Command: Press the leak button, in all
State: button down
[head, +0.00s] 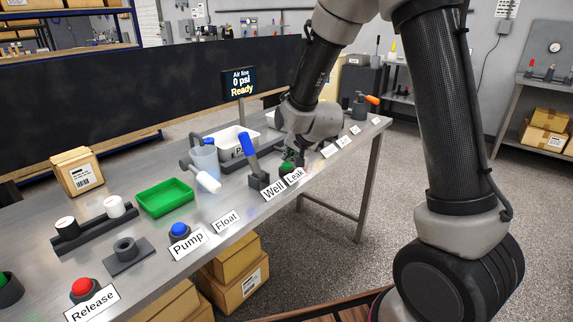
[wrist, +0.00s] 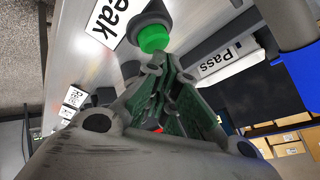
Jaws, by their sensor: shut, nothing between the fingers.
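The leak button is a green dome on a dark round base, behind the Leak label (head: 295,176) near the table's front edge. In the head view the button (head: 286,168) shows just below my gripper (head: 290,154). In the wrist view the green button (wrist: 153,38) is at the top middle, just beyond the fingertips of my gripper (wrist: 168,62). The fingers are shut and empty. I cannot tell whether they touch the button. A display (head: 239,82) behind the table reads "Air line 0 psi Ready".
A lever with a blue handle (head: 248,143) stands left of the leak button, behind the Well label (head: 273,189). A clear jug (head: 204,158), green tray (head: 166,197), blue button (head: 180,230) and red button (head: 82,287) lie farther left. A Pass bin (wrist: 222,62) is nearby.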

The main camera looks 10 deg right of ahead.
jog(key=shift+f, duration=0.5)
dwell(0.6)
jog(key=shift+r, duration=0.9)
dwell(0.3)
jog(key=shift+s+d+r, duration=0.1)
jog(key=shift+r, duration=0.15)
jog(key=s+d+r+n+g, duration=0.1)
jog(key=s+d+r, duration=0.4)
jog(key=s, duration=0.6)
jog(key=s+d+r+n+g+h, duration=0.1)
jog(key=s+d+r+n+g, duration=0.1)
jog(key=s, duration=1)
jog(key=s+d+r+n+g, duration=0.1)
jog(key=s+d+r+n, duration=0.2)
jog(key=s+d+r, duration=0.4)
jog(key=s+d, duration=0.1)
jog(key=s, duration=0.4)
jog(key=shift+r+n+g+h, duration=0.35)
jog(key=shift+n+g+h, duration=0.05)
